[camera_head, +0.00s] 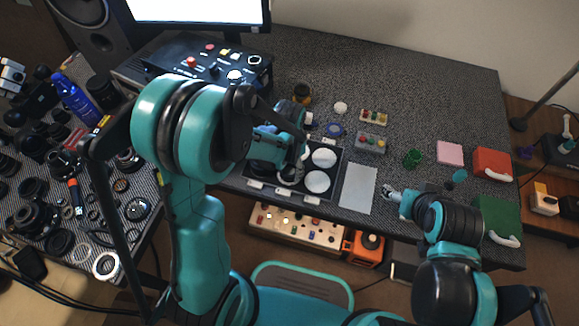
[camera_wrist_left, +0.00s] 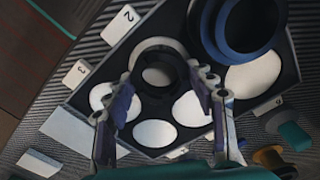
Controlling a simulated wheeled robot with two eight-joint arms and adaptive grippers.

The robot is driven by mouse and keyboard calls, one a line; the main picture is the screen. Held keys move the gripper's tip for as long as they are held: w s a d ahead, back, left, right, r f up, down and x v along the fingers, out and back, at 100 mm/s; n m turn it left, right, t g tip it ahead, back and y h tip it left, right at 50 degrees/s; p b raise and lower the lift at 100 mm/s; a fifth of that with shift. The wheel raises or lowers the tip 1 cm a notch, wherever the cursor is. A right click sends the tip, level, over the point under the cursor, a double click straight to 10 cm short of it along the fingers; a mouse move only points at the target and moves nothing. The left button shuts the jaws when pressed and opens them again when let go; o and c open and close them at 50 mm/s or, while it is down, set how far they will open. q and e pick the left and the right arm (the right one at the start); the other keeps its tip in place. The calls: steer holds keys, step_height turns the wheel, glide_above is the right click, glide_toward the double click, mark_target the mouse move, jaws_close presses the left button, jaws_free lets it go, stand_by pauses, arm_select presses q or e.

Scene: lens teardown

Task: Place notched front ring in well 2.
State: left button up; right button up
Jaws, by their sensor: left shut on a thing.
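My left gripper (camera_head: 292,170) is over the multi-well tray (camera_head: 336,186). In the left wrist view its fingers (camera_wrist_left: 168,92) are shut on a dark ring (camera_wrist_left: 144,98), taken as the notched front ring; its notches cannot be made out. The ring is above the tray, overlapping a pale well bottom (camera_wrist_left: 152,44) near the tag marked 2 (camera_wrist_left: 124,20). Whether it touches the tray cannot be told. A tag marked 3 (camera_wrist_left: 78,73) stands further along the rim. My right gripper (camera_head: 388,191) is beside the grey sheet, too small to judge its jaws.
A large dark blue-black lens part (camera_wrist_left: 240,28) fills another well close by. Other wells show bare pale bottoms. A grey sheet (camera_head: 358,188) lies right of the tray. A small button box (camera_head: 370,143) and a green cup (camera_head: 412,157) stand behind. Lens parts crowd the left table.

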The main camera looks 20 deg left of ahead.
arm_select(q)
steer(key=o, duration=1.7)
steer(key=shift+r+p, duration=0.3)
steer(key=shift+p, duration=0.1)
step_height(320, 180, up, 12)
steer(key=f+p, duration=0.1)
steer(key=p, duration=0.4)
steer(key=s+a+r+n+t, duration=0.1)
steer(key=s+r+n+t, duration=0.1)
steer(key=s+r, duration=0.1)
steer(key=s+a+r+n+t, duration=0.2)
steer(key=s+r, duration=0.2)
steer(key=s+a+r+n+t, duration=0.1)
steer(key=s+r+n+t, duration=0.1)
steer(key=s+r+t, duration=0.1)
steer(key=shift+s+a+r, duration=0.15)
steer(key=shift+a+r, duration=0.2)
steer(key=shift+r, duration=0.3)
